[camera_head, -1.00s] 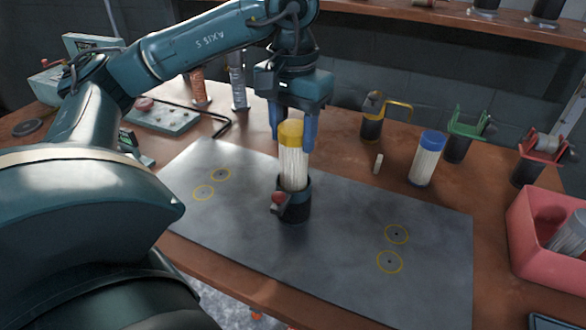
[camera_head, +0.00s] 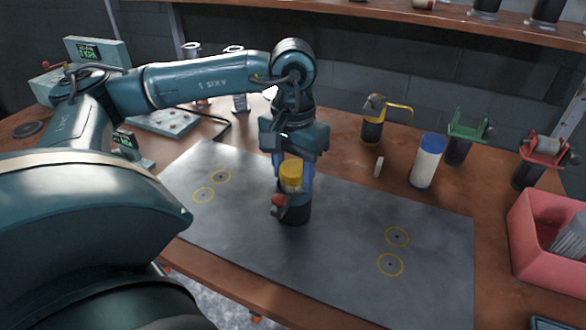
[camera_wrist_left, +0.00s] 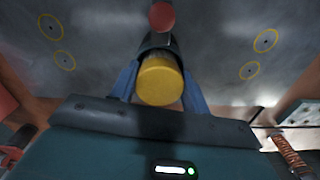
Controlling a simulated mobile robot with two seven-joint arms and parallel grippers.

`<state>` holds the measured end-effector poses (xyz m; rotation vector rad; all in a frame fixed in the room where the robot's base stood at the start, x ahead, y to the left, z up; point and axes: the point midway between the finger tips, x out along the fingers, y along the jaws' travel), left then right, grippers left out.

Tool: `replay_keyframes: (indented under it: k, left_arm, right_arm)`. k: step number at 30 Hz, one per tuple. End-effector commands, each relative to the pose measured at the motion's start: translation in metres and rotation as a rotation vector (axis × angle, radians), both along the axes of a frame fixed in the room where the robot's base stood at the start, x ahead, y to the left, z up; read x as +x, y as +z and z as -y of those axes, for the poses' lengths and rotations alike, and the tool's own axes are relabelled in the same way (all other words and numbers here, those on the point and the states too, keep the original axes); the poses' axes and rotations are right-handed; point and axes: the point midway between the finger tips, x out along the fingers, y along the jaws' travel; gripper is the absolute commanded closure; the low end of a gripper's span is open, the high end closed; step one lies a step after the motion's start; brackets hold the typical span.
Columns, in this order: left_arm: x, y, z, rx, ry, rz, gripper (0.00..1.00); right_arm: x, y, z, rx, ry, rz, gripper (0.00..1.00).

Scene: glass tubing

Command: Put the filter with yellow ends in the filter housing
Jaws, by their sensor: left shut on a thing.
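The yellow-ended filter (camera_head: 291,174) stands upright in the black filter housing (camera_head: 295,208) on the grey mat. Only its yellow top end and a little below it show above the housing; the rest is hidden inside. In the left wrist view the round yellow end (camera_wrist_left: 160,82) sits between the blue fingers, at the mouth of the housing (camera_wrist_left: 157,44). My left gripper (camera_head: 293,178) points down and is shut on the filter at its top. The housing has a red-knobbed valve (camera_head: 279,203) on its front left. My right gripper is not in view.
A blue-topped filter (camera_head: 427,160) stands to the right, near a small pale peg (camera_head: 379,166). Housing caps with yellow (camera_head: 374,120), green (camera_head: 460,140) and red (camera_head: 533,160) brackets stand behind. A pink bin (camera_head: 540,255) is at right. The grey mat (camera_head: 345,265) is clear around the housing.

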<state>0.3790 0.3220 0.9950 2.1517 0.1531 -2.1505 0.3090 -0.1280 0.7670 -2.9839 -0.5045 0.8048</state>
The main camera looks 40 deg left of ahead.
Motion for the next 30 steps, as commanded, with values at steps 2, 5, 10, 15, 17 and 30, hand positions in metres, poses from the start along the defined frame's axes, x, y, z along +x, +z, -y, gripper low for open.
replay_keyframes:
  k: [2, 5, 10, 15, 17, 30]
  left_arm:
    - [0.0, -0.001, 0.0, 0.0, 0.0, -0.001, 0.5]
    - [0.0, -0.001, 0.0, 0.0, 0.0, -0.001, 0.41]
    - [0.0, -0.001, 0.0, 0.0, 0.0, 0.0, 0.32]
    - [0.0, 0.0, 0.0, 0.0, 0.0, 0.0, 0.32]
    - [0.0, 0.002, 0.0, 0.0, 0.0, 0.0, 0.32]
    - [0.001, 0.08, 0.001, -0.001, 0.0, 0.004, 0.32]
  right_arm:
    - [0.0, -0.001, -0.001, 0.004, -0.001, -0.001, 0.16]
    - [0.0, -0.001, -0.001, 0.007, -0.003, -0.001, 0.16]
    - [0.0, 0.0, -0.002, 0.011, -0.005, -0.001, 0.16]
    - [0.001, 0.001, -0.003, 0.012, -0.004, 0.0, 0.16]
    - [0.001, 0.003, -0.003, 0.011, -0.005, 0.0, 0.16]
    - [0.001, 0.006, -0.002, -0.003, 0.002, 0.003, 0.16]
